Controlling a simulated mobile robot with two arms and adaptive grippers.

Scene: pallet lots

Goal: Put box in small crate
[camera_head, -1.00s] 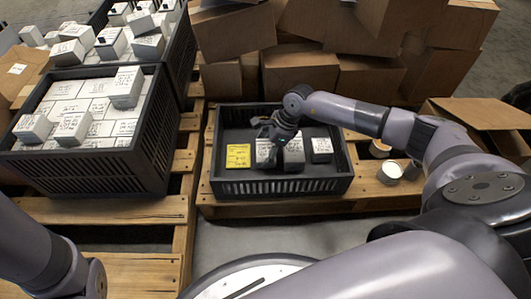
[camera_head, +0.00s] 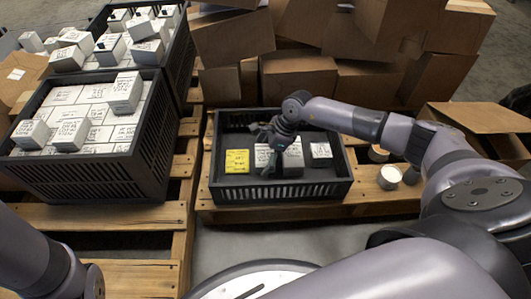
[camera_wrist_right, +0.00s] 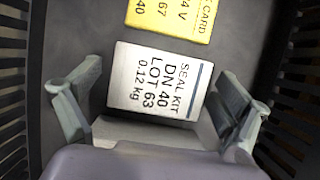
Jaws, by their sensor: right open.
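The small crate (camera_head: 281,188) is dark and low and stands on a wooden pallet in the middle of the head view. Inside it are a yellow box (camera_head: 237,161) and a few white boxes, one of them at the right (camera_head: 321,150). My right gripper (camera_head: 270,165) is down in the crate, over the white boxes. In the right wrist view a white box labelled SEAL KIT (camera_wrist_right: 158,82) lies in front of the open fingers of my right gripper (camera_wrist_right: 155,112). The yellow box (camera_wrist_right: 170,15) is beyond it. My left gripper is not visible; only my left arm shows.
A large dark crate (camera_head: 95,165) full of white boxes stands at the left, with another crate behind it. Brown cartons (camera_head: 300,80) are piled behind the small crate.

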